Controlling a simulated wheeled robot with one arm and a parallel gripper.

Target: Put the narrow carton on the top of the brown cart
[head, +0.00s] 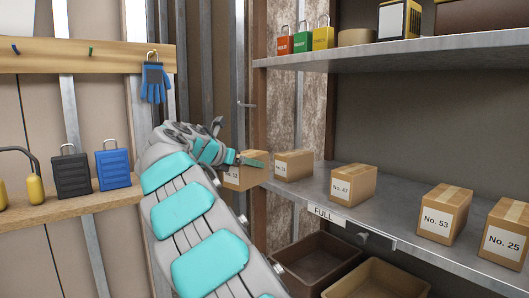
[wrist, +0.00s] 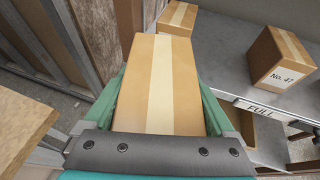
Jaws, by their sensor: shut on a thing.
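My gripper (head: 240,162) is at the left end of the grey lower shelf, shut on a brown carton (head: 242,178). In the wrist view the carton (wrist: 160,85) sits between the two green fingers of my gripper (wrist: 168,100), with a pale tape strip along its top. Its label is too small to read surely in the head view, and my arm hides part of it. The carton seems to be just off the shelf's left end, but I cannot tell whether it touches anything. I see no brown cart in either view.
On the lower shelf (head: 385,222) stand another carton (head: 293,165) close to the held one, No. 47 (head: 353,185), No. 53 (head: 445,214) and No. 25 (head: 507,233). Open bins (head: 315,262) are below. A wooden ledge (head: 80,208) with padlocks is at left.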

